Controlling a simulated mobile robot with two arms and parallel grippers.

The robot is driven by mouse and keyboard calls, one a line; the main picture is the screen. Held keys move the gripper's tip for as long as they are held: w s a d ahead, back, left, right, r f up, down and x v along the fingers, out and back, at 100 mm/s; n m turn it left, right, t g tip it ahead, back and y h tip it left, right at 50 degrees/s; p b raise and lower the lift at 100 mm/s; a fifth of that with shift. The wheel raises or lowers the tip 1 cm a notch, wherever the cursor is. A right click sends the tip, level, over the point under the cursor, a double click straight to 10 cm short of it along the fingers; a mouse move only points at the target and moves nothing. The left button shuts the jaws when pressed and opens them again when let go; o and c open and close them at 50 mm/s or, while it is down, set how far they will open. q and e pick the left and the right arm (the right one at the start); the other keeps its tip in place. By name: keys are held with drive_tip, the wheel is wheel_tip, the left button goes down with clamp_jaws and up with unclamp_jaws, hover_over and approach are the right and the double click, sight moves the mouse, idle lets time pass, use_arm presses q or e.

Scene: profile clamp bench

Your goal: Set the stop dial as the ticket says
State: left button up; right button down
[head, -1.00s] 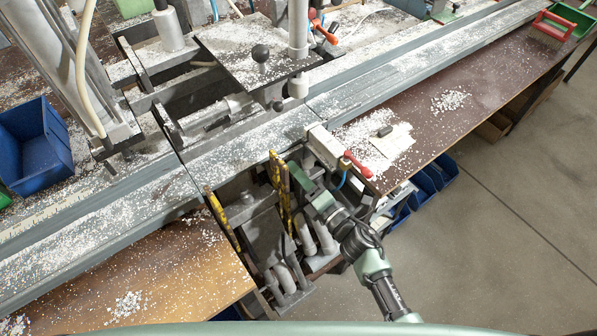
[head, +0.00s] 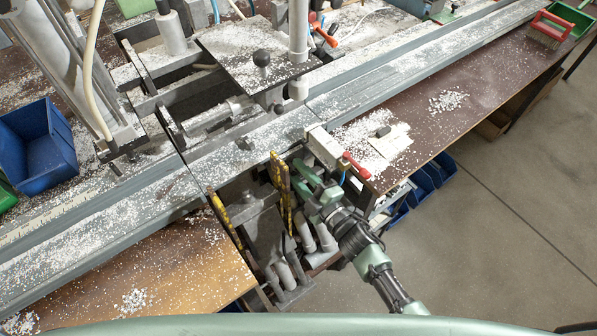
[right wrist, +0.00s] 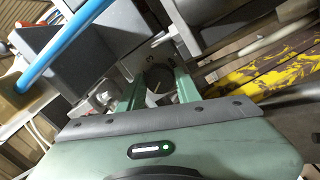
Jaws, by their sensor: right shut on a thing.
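My right gripper (head: 310,182) is at the front of the machine, just below the rail, left of the red-handled clamp. In the right wrist view its two green fingers (right wrist: 158,84) are shut on the stop dial (right wrist: 157,77), a dark round part on a grey plate. In the head view the dial is hidden by the gripper. A pale paper, likely the ticket (head: 396,142), lies on the brown bench with a small dark object on it; its writing is unreadable. My left gripper is not in view.
Blue bins (head: 430,178) hang under the bench. White chips litter the rail (head: 250,140).

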drive_tip(key=shift+f+m, duration=0.1)
drive_tip(key=shift+m, duration=0.2)
drive_tip(key=c, duration=1)
unclamp_jaws()
drive_tip(key=shift+d, duration=0.1)
drive_tip(key=shift+o, duration=0.2)
drive_tip(key=b+v, duration=0.1)
drive_tip(key=v, duration=0.6)
drive_tip(key=shift+s+d, duration=0.25)
drive_tip(key=shift+s, duration=0.05)
